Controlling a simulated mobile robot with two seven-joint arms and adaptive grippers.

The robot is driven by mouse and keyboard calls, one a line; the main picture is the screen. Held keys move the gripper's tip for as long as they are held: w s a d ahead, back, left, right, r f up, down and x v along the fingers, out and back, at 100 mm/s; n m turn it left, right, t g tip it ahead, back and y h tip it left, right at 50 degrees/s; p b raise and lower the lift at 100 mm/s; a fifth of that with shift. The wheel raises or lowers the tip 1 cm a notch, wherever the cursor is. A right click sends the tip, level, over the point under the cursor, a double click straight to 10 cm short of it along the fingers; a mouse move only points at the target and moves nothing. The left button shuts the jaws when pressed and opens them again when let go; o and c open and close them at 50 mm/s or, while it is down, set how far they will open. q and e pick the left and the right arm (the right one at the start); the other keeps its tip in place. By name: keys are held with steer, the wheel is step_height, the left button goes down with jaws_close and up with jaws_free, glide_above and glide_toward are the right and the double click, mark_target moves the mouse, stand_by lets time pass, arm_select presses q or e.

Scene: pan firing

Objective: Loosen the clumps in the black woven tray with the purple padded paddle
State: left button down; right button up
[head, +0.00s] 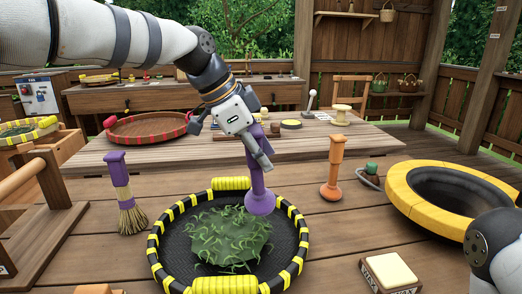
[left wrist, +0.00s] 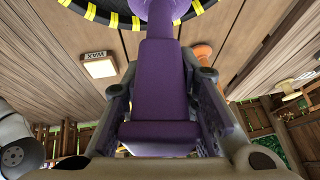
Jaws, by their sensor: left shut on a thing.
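The black woven tray (head: 294,245) has yellow stripes and two yellow grips and sits on the wooden deck table. A green clump of leaf strands (head: 225,237) lies in its middle. My left gripper (head: 260,150) is shut on the handle of the purple padded paddle (head: 261,202). The paddle hangs roughly upright with its rounded head over the tray's upper right part, beside the clump. I cannot tell whether it touches the leaves. In the left wrist view the purple handle (left wrist: 160,90) sits between the fingers, and the tray's rim shows at the top. My right gripper is out of view.
A purple-handled brush (head: 122,195) stands left of the tray and an orange tool (head: 333,170) to its right. A wax block (head: 390,272) lies front right. A large yellow-rimmed pan (head: 402,195) is at the right. A red-rimmed tray (head: 150,130) is behind.

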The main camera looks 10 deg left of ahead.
mark_target(267, 198)
arm_select(q)
step_height(267, 198, down, 8)
steer(key=shift+f, duration=0.2)
steer(key=w+a+b, duration=0.3)
steer(key=w+a, duration=0.2)
steer(key=a, duration=0.4)
step_height(267, 198, up, 9)
steer(key=p, duration=0.1)
steer(key=shift+s+f, duration=0.2)
steer(key=shift+s, duration=0.1)
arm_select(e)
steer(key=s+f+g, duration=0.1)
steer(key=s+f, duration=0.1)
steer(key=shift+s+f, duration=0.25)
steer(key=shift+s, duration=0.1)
arm_select(q)
steer(key=shift+a, duration=0.1)
